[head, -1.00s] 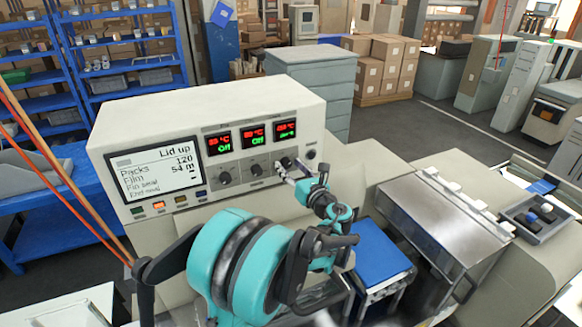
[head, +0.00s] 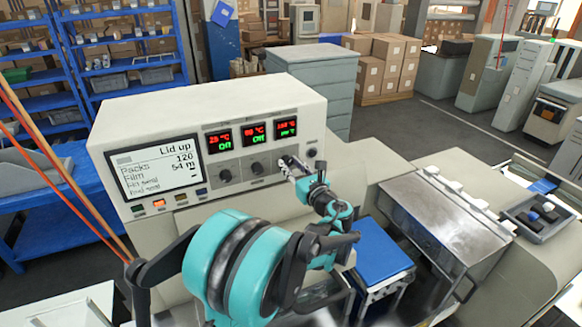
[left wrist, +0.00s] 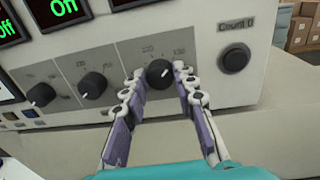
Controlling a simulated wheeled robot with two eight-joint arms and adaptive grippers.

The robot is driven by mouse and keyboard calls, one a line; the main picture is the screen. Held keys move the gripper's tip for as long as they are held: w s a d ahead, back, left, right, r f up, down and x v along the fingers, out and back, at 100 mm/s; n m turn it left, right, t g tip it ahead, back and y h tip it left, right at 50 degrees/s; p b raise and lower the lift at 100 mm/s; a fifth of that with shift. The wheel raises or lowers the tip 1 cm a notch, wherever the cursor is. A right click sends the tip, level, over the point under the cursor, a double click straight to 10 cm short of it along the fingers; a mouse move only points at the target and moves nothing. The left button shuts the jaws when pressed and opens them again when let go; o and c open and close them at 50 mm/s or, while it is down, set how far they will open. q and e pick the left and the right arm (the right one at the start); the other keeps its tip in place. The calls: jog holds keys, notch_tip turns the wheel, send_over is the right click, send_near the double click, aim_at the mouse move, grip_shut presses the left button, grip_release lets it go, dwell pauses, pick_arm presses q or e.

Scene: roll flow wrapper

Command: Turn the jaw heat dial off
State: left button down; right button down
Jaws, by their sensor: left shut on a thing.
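The jaw heat dial is the rightmost of three black knobs on the control panel (head: 215,140), as far as I can tell; its label is too small to read. In the head view the fingers mostly hide that knob. My right gripper is not in view.
The other two knobs (left wrist: 93,86) (left wrist: 41,95) sit to the left on the same strip. A "Count 0" button (left wrist: 235,58) is to the right. Red and green displays (head: 254,134) are above, and the screen (head: 158,166) reads "Lid up". A clear cover (head: 445,215) stands to the right.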

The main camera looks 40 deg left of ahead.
pick_arm(q)
jog(key=n+b, duration=0.1)
jog(key=n, duration=0.6)
jog(key=shift+n+b, duration=0.4)
jog(key=n, duration=0.3)
jog(key=shift+s+a+h+b, duration=0.1)
jog(key=shift+h+b, duration=0.2)
jog(key=shift+b, duration=0.05)
jog(key=n, duration=0.4)
jog(key=shift+n+t+b, duration=0.3)
jog(key=shift+n+b, duration=0.05)
jog(key=shift+n, duration=0.05)
jog(key=n, duration=0.4)
jog(key=shift+s+f+t+b, duration=0.1)
jog(key=shift+f+t+b, duration=0.05)
jog(key=shift+t+b, duration=0.2)
jog(key=n, duration=0.4)
jog(key=shift+n+h+b, duration=0.3)
jog(key=shift+b, duration=0.1)
jog(key=n, duration=0.4)
jog(key=shift+f+t+b, duration=0.1)
jog(key=shift+t+b, duration=0.15)
jog(key=shift+b, duration=0.1)
jog(key=shift+n, duration=1.7)
